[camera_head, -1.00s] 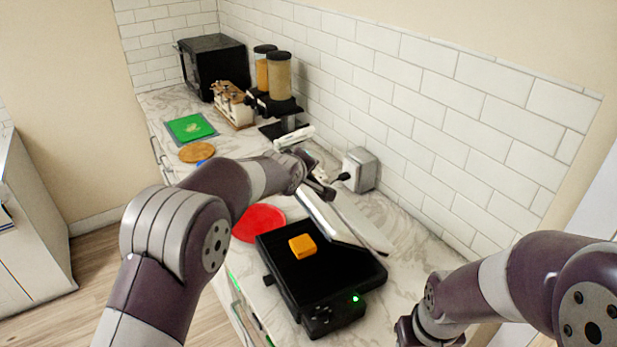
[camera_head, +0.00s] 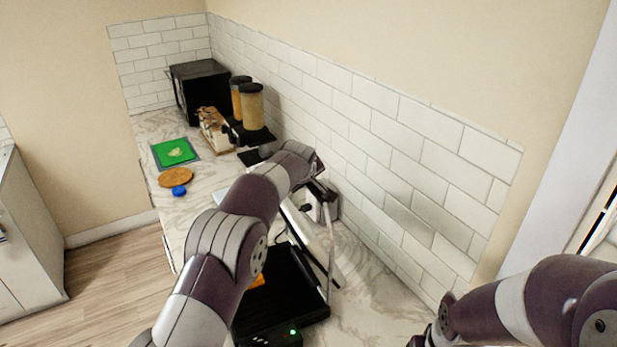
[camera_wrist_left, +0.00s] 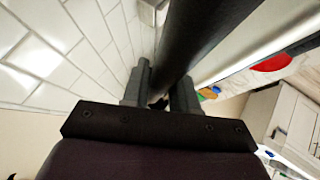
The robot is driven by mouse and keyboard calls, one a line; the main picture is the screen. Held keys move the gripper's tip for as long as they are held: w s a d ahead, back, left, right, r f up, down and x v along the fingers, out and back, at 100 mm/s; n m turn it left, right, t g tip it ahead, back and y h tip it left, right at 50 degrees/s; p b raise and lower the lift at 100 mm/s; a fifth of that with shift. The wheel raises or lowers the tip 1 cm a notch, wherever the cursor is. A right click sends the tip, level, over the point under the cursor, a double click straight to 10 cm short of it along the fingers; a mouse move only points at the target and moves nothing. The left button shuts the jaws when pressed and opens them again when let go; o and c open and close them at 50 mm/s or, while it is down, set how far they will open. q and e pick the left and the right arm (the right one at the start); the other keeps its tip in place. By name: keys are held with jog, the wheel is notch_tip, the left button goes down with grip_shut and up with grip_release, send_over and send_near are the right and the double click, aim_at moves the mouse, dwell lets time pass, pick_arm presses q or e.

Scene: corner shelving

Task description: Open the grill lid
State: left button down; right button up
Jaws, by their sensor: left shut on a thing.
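The black grill (camera_head: 285,300) sits on the marble counter with a small green light at its front. Its silver lid (camera_head: 307,230) is raised, standing steeply over the back of the base. An orange block (camera_head: 257,281) lies on the grill plate, mostly hidden by my left arm. My left gripper (camera_head: 319,188) is up at the lid's handle near the wall. In the left wrist view its fingers (camera_wrist_left: 160,98) are shut on the dark handle bar (camera_wrist_left: 195,35). My right gripper (camera_head: 424,340) is at the bottom edge, away from the grill, its fingers cut off.
A tiled wall (camera_head: 400,170) stands close behind the lid. Farther back are jars (camera_head: 251,107), a black oven (camera_head: 200,90), a green board (camera_head: 174,152) and a round wooden board (camera_head: 175,178). The counter right of the grill is clear.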

pick_arm(q)
jog(key=shift+w+d, duration=0.1)
jog(key=shift+d, duration=0.15)
jog(key=shift+a, duration=0.1)
jog(key=c, duration=1)
grip_release()
jog(key=shift+o, duration=0.2)
